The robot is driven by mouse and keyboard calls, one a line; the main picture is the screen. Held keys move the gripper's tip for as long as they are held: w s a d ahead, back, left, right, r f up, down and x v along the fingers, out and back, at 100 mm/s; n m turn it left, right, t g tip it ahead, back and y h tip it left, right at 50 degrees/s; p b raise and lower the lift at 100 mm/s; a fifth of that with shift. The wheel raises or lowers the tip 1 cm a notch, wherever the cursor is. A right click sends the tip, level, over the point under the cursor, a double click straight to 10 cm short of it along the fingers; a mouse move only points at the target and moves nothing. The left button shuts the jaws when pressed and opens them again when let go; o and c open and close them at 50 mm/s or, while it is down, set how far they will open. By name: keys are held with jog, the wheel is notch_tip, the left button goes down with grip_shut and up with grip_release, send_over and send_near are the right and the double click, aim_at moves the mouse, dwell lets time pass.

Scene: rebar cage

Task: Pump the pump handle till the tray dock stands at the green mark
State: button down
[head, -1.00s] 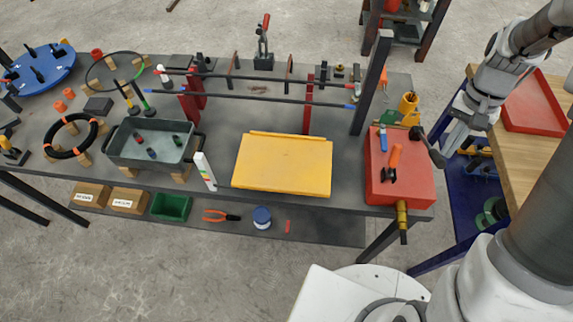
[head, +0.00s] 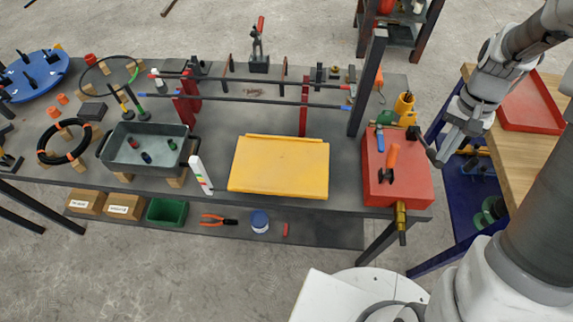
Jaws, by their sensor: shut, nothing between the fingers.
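A red pump box (head: 405,190) stands at the right end of the bench. A dark lever (head: 424,146), likely the pump handle, slants along its right edge from a round black knob. The flat yellow platform (head: 279,168), likely the tray dock, sits left of the box.
A wooden table with a red tray (head: 527,108) is right of my arm. A brass fitting (head: 400,217) projects at the front.

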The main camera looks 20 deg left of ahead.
jog(key=shift+s+d+f+b, duration=0.1)
jog(key=shift+s+f+b, duration=0.2)
jog(key=shift+f+b, duration=0.25)
jog(key=shift+f, duration=0.15)
jog(key=shift+s+f+b, duration=0.25)
jog(key=shift+f+b, duration=0.15)
jog(key=shift+f, duration=0.15)
jog(key=shift+s+d+f+b, duration=0.2)
jog(key=shift+f+b, duration=0.25)
jog(key=shift+f, duration=0.3)
jog(key=shift+s+f+b, duration=0.2)
jog(key=shift+f+b, duration=0.3)
jog(key=shift+f, duration=0.1)
